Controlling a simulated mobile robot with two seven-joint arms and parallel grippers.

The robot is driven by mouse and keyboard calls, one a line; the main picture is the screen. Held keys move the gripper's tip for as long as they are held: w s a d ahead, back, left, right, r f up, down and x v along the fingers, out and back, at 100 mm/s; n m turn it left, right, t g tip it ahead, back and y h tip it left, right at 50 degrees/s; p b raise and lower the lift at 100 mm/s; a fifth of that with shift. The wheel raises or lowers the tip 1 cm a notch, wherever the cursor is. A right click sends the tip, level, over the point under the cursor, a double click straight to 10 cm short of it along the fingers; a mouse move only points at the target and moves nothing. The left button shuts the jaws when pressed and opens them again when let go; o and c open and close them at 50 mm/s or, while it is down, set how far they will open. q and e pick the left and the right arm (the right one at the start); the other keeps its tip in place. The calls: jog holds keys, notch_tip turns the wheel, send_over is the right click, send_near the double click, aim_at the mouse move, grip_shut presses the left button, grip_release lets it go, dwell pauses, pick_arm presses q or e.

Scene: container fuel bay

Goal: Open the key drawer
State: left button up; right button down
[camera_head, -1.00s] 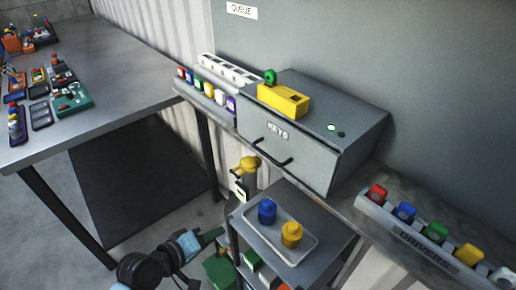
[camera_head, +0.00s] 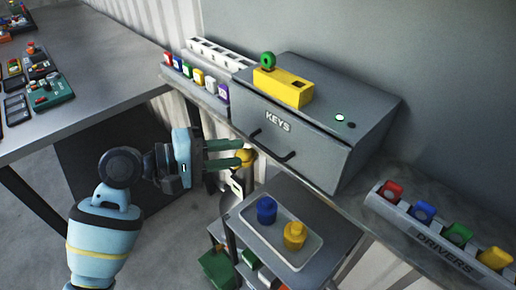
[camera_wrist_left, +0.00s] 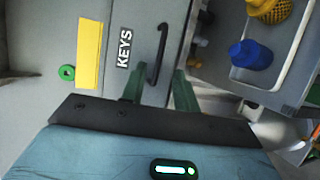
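The grey key drawer (camera_head: 290,135), labelled KEYS, is closed in its cabinet on the wall shelf. Its dark bar handle (camera_head: 272,147) runs along the front. The handle also shows in the left wrist view (camera_wrist_left: 157,54), just beyond my fingertips. My left gripper (camera_head: 242,153) points right toward the handle, with its two green fingers apart and nothing between them. In the left wrist view my left gripper (camera_wrist_left: 158,82) has one finger on each side of the handle's line; contact is not clear. My right gripper is not in view.
A yellow block (camera_head: 283,87) with a green ring lies on the cabinet. Below stands a cart tray (camera_head: 262,238) with a blue and a yellow canister. The DRIVERS rack (camera_head: 425,235) is at right, a workbench (camera_head: 90,75) at left.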

pick_arm(q)
jog(key=x, duration=0.6)
jog(key=shift+d, duration=0.25)
jog(key=shift+w, duration=0.1)
jog(key=shift+c, duration=0.2)
grip_shut()
